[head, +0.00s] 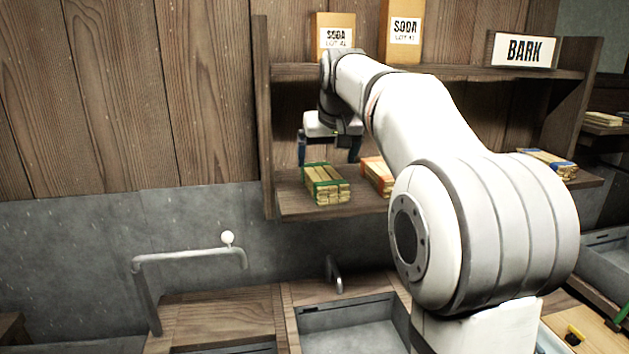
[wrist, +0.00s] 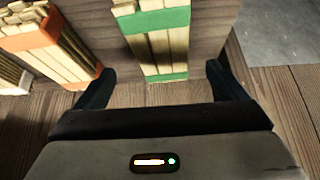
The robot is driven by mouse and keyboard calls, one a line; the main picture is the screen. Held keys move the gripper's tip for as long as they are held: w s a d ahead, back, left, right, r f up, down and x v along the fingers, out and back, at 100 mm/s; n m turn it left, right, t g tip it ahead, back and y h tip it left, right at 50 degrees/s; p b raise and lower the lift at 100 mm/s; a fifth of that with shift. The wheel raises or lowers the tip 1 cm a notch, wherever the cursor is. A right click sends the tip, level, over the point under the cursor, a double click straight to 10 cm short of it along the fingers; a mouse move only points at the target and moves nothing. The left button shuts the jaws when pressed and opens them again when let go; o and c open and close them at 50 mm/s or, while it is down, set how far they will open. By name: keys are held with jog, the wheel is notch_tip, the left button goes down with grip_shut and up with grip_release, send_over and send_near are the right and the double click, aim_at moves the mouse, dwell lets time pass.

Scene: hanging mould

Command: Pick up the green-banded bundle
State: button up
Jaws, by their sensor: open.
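The green-banded bundle (head: 326,184) is a stack of pale bark strips with green bands, lying on the lower wooden shelf (head: 300,212) near its left end. In the wrist view the green-banded bundle (wrist: 165,45) lies ahead of my gripper, between the lines of its two fingers. My gripper (head: 329,150) is above and close to the bundle in the head view. In the wrist view my gripper (wrist: 154,82) is open, with one dark finger to each side of the bundle's near end. I cannot tell whether the fingers touch it.
An orange-banded bundle (head: 377,174) lies just right, near the left finger in the wrist view (wrist: 35,40). A blue-banded bundle (head: 548,163) lies farther right. The upper shelf (head: 460,70) holds soda boxes (head: 335,35) and a BARK sign (head: 522,50).

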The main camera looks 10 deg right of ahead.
aim_at(323, 174)
jog(key=x, duration=0.7)
jog(key=shift+a+f+p, duration=0.15)
jog(key=shift+f+p, duration=0.15)
jog(key=shift+p, duration=0.05)
jog(key=shift+s, duration=0.15)
jog(key=shift+c, duration=0.4)
jog(key=c, duration=1.1)
